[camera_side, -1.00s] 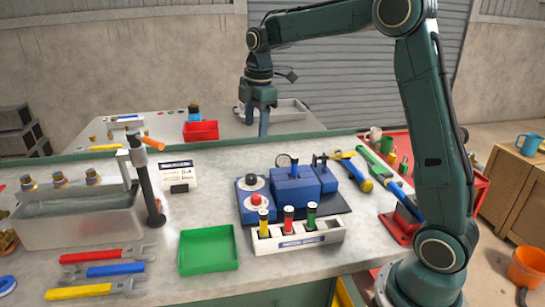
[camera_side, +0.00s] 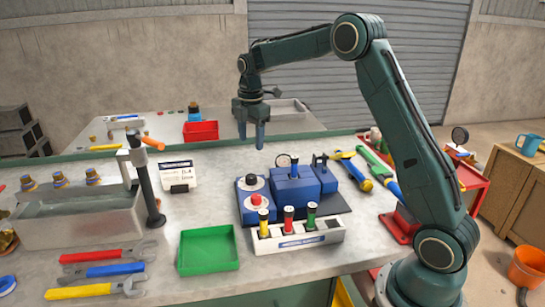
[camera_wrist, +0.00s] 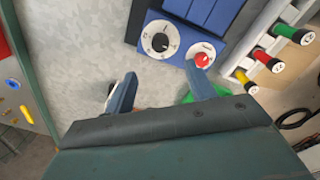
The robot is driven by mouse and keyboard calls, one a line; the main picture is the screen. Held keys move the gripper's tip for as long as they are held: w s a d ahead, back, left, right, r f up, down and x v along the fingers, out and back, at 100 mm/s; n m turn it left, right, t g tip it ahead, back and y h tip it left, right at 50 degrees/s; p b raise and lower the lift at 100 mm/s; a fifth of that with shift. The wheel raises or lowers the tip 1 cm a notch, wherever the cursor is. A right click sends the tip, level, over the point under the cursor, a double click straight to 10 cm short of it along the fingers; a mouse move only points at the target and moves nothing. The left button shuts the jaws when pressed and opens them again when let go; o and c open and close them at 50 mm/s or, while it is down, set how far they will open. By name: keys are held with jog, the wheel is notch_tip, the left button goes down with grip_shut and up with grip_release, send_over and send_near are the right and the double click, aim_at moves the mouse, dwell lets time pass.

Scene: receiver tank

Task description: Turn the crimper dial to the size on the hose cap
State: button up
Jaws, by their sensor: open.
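The blue crimper (camera_side: 295,187) stands on the bench, with a white dial (camera_side: 250,181) and a red button (camera_side: 256,199) on its left part. In the wrist view the dial (camera_wrist: 160,39) has a black knob and marks around it; the marks are too small to read. Three hoses, yellow (camera_side: 264,228), red (camera_side: 288,224) and green (camera_side: 311,220), stand in a white rack (camera_side: 300,240). Their end caps carry marks I cannot read for sure. My gripper (camera_side: 250,140) is open and empty, above the bench, behind and apart from the crimper.
A white card (camera_side: 178,174) with print stands left of the crimper. A green tray (camera_side: 208,250) lies in front, wrenches (camera_side: 105,270) and a metal tank (camera_side: 80,215) at left. A red bin (camera_side: 201,130) stands behind. Tools (camera_side: 352,170) lie right of the crimper.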

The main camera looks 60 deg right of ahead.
aim_at(252, 176)
jog(key=f, duration=1.2)
jog(key=shift+w+f, duration=0.1)
jog(key=shift+w, duration=0.1)
jog(key=c, duration=1)
